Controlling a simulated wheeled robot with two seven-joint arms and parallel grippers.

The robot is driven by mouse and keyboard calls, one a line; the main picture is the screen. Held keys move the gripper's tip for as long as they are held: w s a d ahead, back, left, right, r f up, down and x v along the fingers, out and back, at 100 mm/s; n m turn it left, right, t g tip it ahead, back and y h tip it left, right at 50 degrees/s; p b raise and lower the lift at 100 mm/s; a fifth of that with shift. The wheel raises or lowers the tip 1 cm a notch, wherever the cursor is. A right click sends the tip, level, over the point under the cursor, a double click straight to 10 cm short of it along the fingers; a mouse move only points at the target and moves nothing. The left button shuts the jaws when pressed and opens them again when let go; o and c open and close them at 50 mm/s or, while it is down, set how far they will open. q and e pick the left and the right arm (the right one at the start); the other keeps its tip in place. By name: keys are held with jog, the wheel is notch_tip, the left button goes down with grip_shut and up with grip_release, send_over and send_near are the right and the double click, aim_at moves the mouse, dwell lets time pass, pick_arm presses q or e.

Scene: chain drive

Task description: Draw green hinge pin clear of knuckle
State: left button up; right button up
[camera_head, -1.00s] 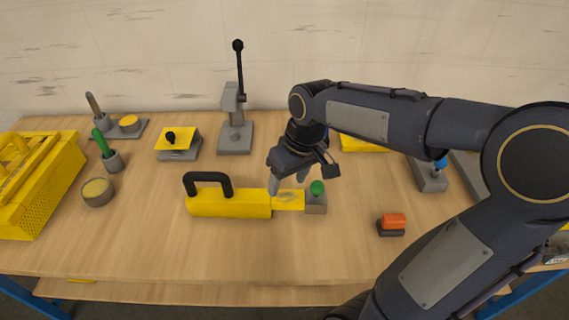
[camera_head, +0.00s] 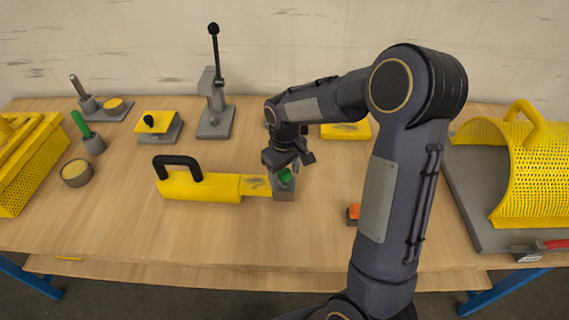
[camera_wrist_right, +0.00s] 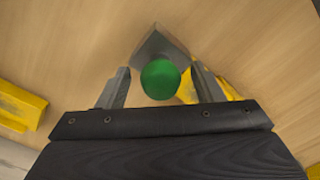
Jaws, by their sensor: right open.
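The green hinge pin shows its round green head (camera_head: 285,174) on top of a small grey knuckle block (camera_head: 284,195) at the right end of the yellow hinged piece (camera_head: 200,187). My right gripper (camera_head: 288,168) is directly above the block, pointing down. In the right wrist view the green head (camera_wrist_right: 160,79) sits between the two fingers of the gripper (camera_wrist_right: 163,82), which are open with a gap at each side. The grey block (camera_wrist_right: 158,45) shows behind the head. The pin's shank is hidden. My left gripper is not in view.
A black handle (camera_head: 178,163) rises from the yellow piece. A grey lever clamp (camera_head: 213,110) stands behind it. An orange-topped item (camera_head: 354,212) is partly behind my right arm. A yellow mesh guard (camera_head: 525,165) stands at the right.

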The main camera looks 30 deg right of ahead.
jog(key=shift+f, duration=0.15)
jog(key=shift+c, duration=0.4)
jog(key=c, duration=1.1)
jog(key=shift+o, duration=0.2)
notch_tip(320, 180, up, 12)
jog(key=p, duration=0.9)
dwell(0.3)
